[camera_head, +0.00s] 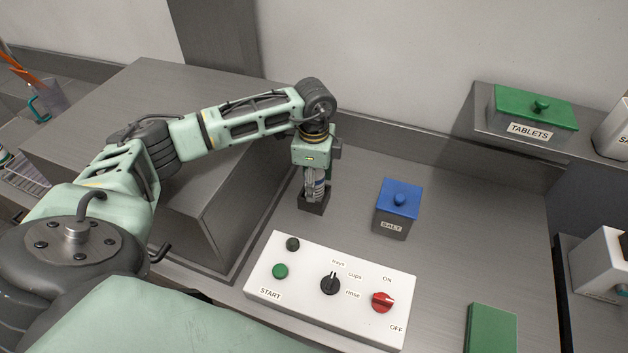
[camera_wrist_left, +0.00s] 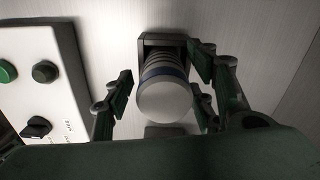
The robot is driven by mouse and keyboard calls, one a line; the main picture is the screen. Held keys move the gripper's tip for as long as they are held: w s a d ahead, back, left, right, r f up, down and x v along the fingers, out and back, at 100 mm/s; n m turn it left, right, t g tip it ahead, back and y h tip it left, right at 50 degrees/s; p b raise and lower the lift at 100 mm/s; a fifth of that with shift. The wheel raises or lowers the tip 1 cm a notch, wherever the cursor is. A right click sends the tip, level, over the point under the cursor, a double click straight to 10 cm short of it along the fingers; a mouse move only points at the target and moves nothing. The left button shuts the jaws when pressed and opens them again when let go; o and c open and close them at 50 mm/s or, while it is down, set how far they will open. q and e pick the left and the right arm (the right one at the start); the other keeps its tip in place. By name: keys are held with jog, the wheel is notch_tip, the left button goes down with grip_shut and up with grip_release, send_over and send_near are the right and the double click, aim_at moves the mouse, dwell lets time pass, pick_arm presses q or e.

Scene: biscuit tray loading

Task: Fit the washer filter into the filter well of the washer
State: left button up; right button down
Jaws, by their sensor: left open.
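The washer filter (camera_wrist_left: 165,98) is a pale cylinder with a blue band and ribs below its rounded end. In the left wrist view it stands with its far end at the dark square filter well (camera_wrist_left: 163,38); how deep it sits I cannot tell. In the head view the filter is mostly hidden by my gripper, above the dark well block (camera_head: 313,204). My left gripper (camera_head: 316,184) points down over it. In the wrist view its fingers (camera_wrist_left: 162,92) are open, one on each side of the filter, with a gap visible on the left. My right gripper is out of view.
The white control panel (camera_head: 262,291) with knobs and buttons is in front of the well. A blue-lidded salt box (camera_head: 398,209) stands to its right. A green block (camera_head: 491,329) is at front right. A green tablets box (camera_head: 535,108) sits on the back-right ledge.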

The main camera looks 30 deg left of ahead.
pick_arm(q)
notch_tip(320, 180, up, 6)
jog(key=b, duration=0.3)
jog(key=shift+w+d+r+b, duration=0.1)
jog(key=shift+r+b, duration=0.15)
jog(key=shift+b, duration=0.1)
jog(key=shift+r, duration=0.5)
